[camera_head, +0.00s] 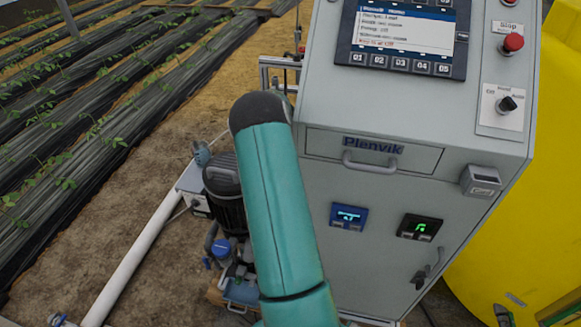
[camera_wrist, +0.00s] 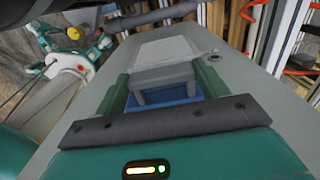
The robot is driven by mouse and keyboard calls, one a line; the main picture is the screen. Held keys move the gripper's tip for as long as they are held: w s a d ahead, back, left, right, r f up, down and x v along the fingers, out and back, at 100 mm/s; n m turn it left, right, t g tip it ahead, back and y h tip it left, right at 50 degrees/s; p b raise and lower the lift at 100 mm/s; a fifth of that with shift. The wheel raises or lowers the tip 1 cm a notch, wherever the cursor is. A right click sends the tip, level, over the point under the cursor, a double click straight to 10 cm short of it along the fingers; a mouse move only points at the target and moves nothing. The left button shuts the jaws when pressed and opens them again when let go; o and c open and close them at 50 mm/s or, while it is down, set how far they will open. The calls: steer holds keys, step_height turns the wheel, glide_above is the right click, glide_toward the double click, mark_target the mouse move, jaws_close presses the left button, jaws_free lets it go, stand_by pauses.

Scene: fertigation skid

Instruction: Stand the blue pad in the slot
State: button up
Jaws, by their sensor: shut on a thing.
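In the wrist view my gripper (camera_wrist: 161,88) is shut, with its two green fingers on either side of a blue pad (camera_wrist: 165,93). Only a strip of the pad shows. A grey block-like piece (camera_wrist: 163,73) with a paler top lies against the pad's far edge; I cannot tell whether the pad is inside it or only in front of it. In the head view my teal arm hides the gripper and the pad. A small grey holder (camera_head: 481,181) with a dark opening on top is on the cabinet's right side; it may be the slot.
The grey cabinet (camera_head: 400,105) carries a screen (camera_head: 405,30), a red stop button (camera_head: 513,42), a black knob (camera_head: 507,104) and a drawer handle (camera_head: 372,163). A yellow tank (camera_head: 530,235) stands at right. A pump (camera_head: 223,180) and white pipe (camera_head: 140,255) are left of the cabinet.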

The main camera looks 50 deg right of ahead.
step_height(320, 180, down, 7)
steer(key=shift+r, duration=0.15)
stand_by(0.9)
steer(key=o, duration=1.6)
steer(key=shift+c, duration=0.2)
step_height(320, 180, up, 13)
steer(key=shift+f, duration=0.1)
steer(key=shift+r, duration=0.45)
